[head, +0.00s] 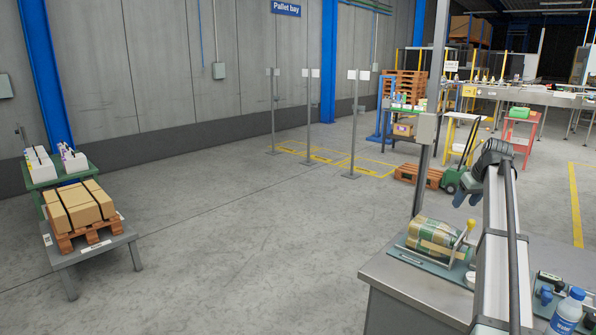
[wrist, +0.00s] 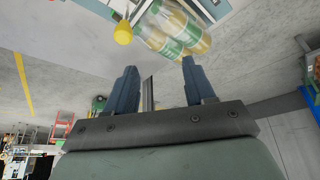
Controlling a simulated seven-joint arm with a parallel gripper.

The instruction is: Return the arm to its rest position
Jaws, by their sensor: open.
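My gripper (head: 465,200) is raised above the right-hand bench in the head view, its blue-grey fingers pointing down and left. In the wrist view my gripper (wrist: 159,66) has its two fingers wide apart, with nothing between them. My arm rises from the lower right of the head view and bends at the top. A pack of bottles with green labels (head: 432,236) lies on a grey plate on the bench, below and left of the gripper and apart from it. The bottles also show beyond the fingertips in the wrist view (wrist: 178,30).
A yellow-knobbed lever (head: 470,226) stands beside the pack. A water bottle (head: 567,312) stands at the front right of the bench (head: 393,287). A small pallet of cartons (head: 78,210) sits on a table at left. The floor between is clear.

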